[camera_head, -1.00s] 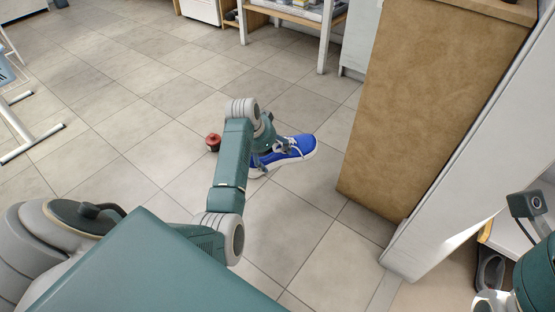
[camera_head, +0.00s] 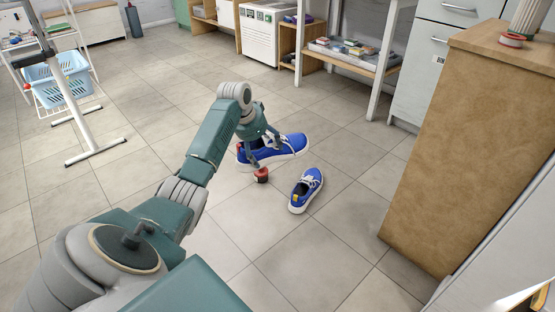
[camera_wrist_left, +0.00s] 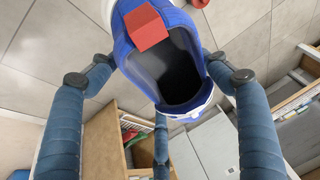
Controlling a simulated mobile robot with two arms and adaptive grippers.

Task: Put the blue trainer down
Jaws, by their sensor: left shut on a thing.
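A blue trainer (camera_head: 287,146) with white sole and laces is held by my left gripper (camera_head: 264,143). It looks larger than the other trainer and seems to be above the floor, though the gap is hard to judge. In the left wrist view the held trainer (camera_wrist_left: 123,48) shows its dark opening and red heel tab, with blue-grey fingers around it. A second blue trainer (camera_head: 306,190), with a yellow heel tab, stands on the tiles to the right and nearer. My right gripper is not in view.
A small red and dark object (camera_head: 261,174) shows just below the held trainer. A brown cabinet (camera_head: 460,140) stands at right, with a red ring-shaped object (camera_head: 511,40) on top. A blue basket (camera_head: 58,78) on a white rack is at left. The tiled floor (camera_head: 315,262) in front is clear.

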